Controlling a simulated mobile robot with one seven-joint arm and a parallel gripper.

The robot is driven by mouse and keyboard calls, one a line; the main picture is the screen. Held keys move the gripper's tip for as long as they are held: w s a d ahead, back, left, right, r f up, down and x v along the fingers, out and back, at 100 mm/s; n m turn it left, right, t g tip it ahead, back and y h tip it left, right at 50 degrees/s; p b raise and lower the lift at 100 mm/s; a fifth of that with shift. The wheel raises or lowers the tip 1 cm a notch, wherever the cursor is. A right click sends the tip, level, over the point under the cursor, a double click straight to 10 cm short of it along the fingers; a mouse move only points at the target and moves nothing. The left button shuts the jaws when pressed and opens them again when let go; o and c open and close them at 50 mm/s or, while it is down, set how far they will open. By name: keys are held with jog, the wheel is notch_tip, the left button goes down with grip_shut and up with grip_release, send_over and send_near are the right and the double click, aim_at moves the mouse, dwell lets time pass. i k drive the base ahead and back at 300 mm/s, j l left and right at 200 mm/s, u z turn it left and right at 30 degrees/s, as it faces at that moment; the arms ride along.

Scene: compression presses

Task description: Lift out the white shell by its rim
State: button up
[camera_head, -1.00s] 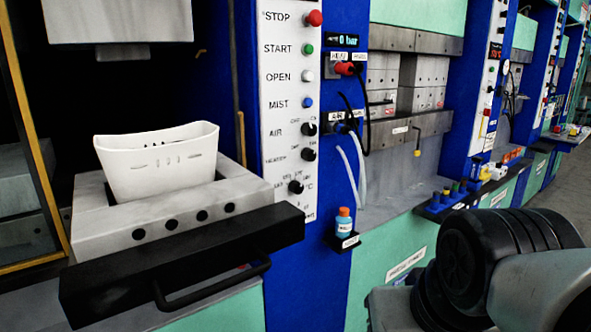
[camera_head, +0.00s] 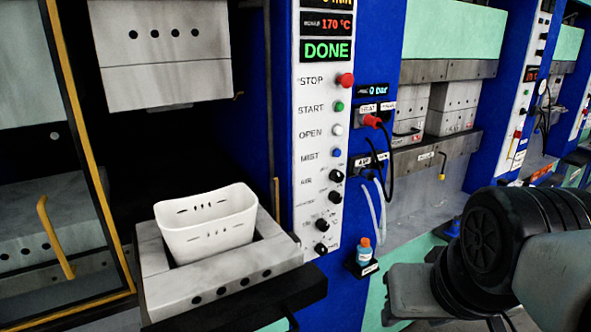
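The white shell (camera_head: 207,237) is an open-topped, tub-like piece with small slots in its walls. It sits upright in the grey lower mould block (camera_head: 221,285), with its rim standing well above the block. The block is out in front of the press opening, below the upper mould block (camera_head: 164,73), which hangs raised and clear of the shell. Parts of my arm, black and grey, show at the right, apart from the shell. My gripper's fingers are not in view.
The control panel (camera_head: 322,140) right of the shell reads DONE and 170 °C. A yellow-framed guard door (camera_head: 77,160) stands open at left. A small bottle (camera_head: 363,252) sits on a bracket. A black front bar (camera_head: 250,306) lies below the block.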

aim_at(191, 235)
jog(key=u, duration=1.15)
jog(key=j, duration=0.1)
